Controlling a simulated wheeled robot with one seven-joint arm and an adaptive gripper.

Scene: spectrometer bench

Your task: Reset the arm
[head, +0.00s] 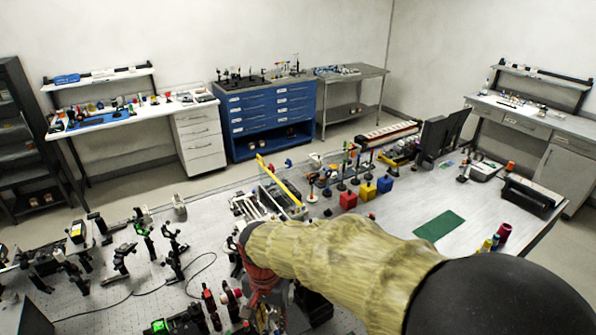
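My arm (340,258) reaches from the bottom right corner to the middle of the head view, over the optical bench (385,210). Its yellowish sleeve ends at a reddish wrist part near the bottom centre. My gripper (268,308) points down there, low among dark bench parts. Its fingers are too small and too mixed with those parts to tell whether they are open or shut, or hold anything.
Several black optical mounts (122,258) crowd the bench's left side. Red, yellow and blue blocks (367,192) stand beyond my arm. A green mat (438,226) lies on clear bench at right. Dark monitors (440,136) stand behind. A blue cabinet (265,122) is at the back wall.

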